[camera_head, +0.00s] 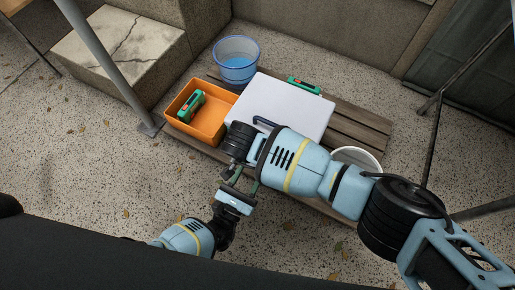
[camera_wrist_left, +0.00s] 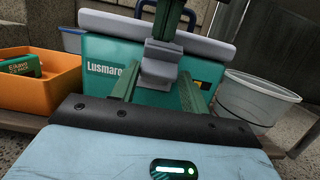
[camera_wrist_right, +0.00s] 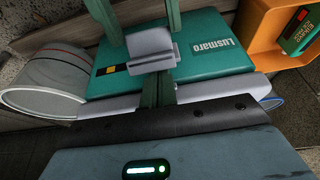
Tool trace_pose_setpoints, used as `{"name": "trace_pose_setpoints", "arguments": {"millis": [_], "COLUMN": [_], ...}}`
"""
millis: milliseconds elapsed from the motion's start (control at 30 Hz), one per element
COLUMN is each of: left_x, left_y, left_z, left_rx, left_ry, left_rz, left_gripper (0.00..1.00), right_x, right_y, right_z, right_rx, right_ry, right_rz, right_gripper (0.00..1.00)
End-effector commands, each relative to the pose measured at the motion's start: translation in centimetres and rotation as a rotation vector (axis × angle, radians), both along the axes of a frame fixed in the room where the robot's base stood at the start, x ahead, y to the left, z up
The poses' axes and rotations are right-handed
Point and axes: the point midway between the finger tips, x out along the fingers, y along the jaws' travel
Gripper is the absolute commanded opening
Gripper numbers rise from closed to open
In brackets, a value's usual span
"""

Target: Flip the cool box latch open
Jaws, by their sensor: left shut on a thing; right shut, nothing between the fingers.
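The cool box has a white lid (camera_head: 292,102) and a green front (camera_wrist_left: 105,62) lettered "Lusmaro". A grey latch (camera_wrist_left: 160,55) sits at the middle of that front, just below the lid; it also shows in the right wrist view (camera_wrist_right: 150,52). My left gripper (camera_wrist_left: 158,88) comes from below with a finger on each side of the latch, shut on it. My right gripper (camera_wrist_right: 158,85) comes from above the lid, fingers together and empty, tips close to the latch. In the head view, the right arm hides the latch and much of the front. I cannot tell how far the latch is turned.
An orange bin (camera_head: 212,125) holding a green box (camera_head: 190,106) stands left of the cool box. A blue-rimmed bucket (camera_head: 236,62) is behind it. A white bucket (camera_head: 358,155) stands to the right. All sit on a wooden slatted platform (camera_head: 355,120). A metal pole (camera_head: 105,60) stands left.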

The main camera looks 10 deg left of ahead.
Motion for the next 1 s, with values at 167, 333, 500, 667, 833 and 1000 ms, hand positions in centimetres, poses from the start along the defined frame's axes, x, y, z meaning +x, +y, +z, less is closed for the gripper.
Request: {"name": "trace_pose_setpoints", "arguments": {"millis": [167, 333, 500, 667, 833, 1000], "left_x": [0.0, 0.0, 0.0, 0.1, 0.1, 0.1], "left_y": [0.0, 0.0, 0.0, 0.0, -0.1, 0.0], "left_z": [-0.1, -0.1, -0.1, 0.0, 0.1, 0.0], "left_rx": [0.001, 0.001, 0.001, 0.0, -0.001, 0.0], "left_ry": [0.004, 0.004, 0.004, 0.001, -0.002, -0.001], "left_rz": [0.0, 0.0, 0.0, 0.0, 0.0, 0.0], "left_gripper": [0.04, 0.04, 0.04, 0.04, 0.59, 0.67], "right_x": [0.0, -0.4, -1.2, -1.5, -1.5, -1.2], "right_y": [0.0, 0.2, 0.4, 0.5, 0.5, 0.4], "right_z": [0.0, -0.2, -0.7, -0.9, -0.9, -0.8], "right_rx": [0.001, 0.0, 0.001, 0.004, 0.003, 0.001], "right_ry": [0.0, -0.001, 0.004, 0.01, 0.009, 0.005], "right_rz": [0.0, 0.002, 0.002, 0.002, 0.003, 0.001], "right_gripper": [0.0, 0.0, 0.0, 0.0, 0.0, 0.0]}}
